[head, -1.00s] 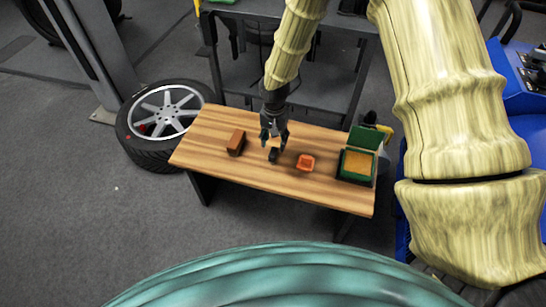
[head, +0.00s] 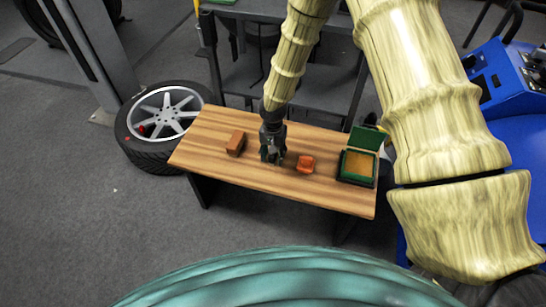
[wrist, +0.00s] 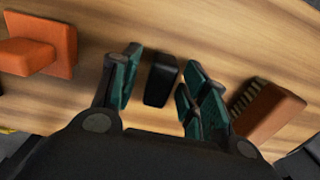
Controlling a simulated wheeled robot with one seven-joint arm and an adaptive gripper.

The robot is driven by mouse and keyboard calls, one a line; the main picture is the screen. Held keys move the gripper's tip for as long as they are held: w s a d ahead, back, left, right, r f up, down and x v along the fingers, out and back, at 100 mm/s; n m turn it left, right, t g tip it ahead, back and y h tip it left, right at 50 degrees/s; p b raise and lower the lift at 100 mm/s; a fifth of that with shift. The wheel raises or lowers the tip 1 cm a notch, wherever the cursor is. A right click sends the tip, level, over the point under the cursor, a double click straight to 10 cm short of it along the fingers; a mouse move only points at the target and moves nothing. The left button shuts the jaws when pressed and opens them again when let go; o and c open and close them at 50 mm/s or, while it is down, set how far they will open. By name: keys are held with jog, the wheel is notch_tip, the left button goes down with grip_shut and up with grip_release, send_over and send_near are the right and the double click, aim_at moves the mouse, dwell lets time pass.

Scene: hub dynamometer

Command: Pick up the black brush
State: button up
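The black brush (wrist: 161,80) is a small dark block lying on the wooden table, seen in the wrist view between my gripper's fingers. Its bristles do not show. My gripper (wrist: 160,85) is open, with green-padded fingers on both sides of the brush and a narrow gap on each side. In the head view my gripper (head: 273,160) points down low over the middle of the table and hides the black brush.
On the wooden table (head: 215,155), a brown brush (head: 236,143) with bristles lies left of my gripper and an orange chair-shaped piece (head: 305,164) lies right. A green open box (head: 358,163) stands at the right end.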

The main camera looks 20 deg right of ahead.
grip_shut()
jog(key=shift+w+r, duration=0.1)
jog(key=shift+r, duration=0.45)
notch_tip(320, 180, up, 2)
jog(key=shift+r+p, duration=0.25)
jog(key=shift+p, duration=0.15)
jog(key=d, duration=0.5)
jog(key=w+d+r+p, duration=0.1)
jog(key=d, duration=1)
jog(key=shift+w+r, duration=0.2)
jog(key=shift+w, duration=0.1)
jog(key=c, duration=0.6)
grip_release()
jog(key=shift+c, duration=0.9)
